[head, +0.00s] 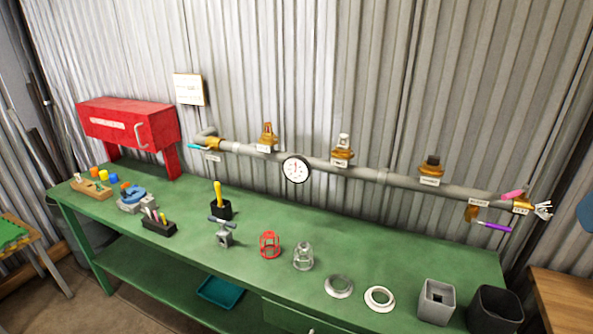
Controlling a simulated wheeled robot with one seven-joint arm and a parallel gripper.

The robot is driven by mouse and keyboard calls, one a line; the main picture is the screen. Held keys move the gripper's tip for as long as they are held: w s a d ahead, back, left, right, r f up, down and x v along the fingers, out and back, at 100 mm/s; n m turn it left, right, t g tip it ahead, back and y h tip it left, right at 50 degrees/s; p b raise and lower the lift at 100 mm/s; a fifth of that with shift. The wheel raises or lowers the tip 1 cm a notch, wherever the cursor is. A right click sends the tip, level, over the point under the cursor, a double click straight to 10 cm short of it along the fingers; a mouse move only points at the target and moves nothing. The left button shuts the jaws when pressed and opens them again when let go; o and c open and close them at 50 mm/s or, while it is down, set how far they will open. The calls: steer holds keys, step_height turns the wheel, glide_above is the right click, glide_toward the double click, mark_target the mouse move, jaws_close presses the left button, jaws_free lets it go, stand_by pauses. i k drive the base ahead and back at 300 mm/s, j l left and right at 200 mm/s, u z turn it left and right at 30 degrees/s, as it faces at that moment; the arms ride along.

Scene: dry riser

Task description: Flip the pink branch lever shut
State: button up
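The pink branch lever (512,194) is at the right end of the grey pipe (395,182) on the corrugated wall. It is small here and lies slanted, just above the brass fitting (523,206) with a white label. Whether its valve is open or shut is too small to tell. A purple lever (495,227) sticks out to the right below it, from a brass valve (471,213) hanging under the pipe. My gripper is not in view.
A green workbench (200,243) runs below the pipe, with a red cabinet (128,125) at its left. A grey square pot (437,300) and a black bin (494,309) stand below the lever. A pale pronged fitting (543,209) ends the pipe. A wooden table (566,297) is at right.

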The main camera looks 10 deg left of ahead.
mark_target(515, 194)
steer(key=i+j+z, duration=0.1)
steer(key=j+z, duration=0.6)
steer(key=i+j+z, duration=0.1)
steer(key=j+z, duration=0.25)
steer(key=i+l+u, duration=0.15)
steer(key=i+j, duration=0.05)
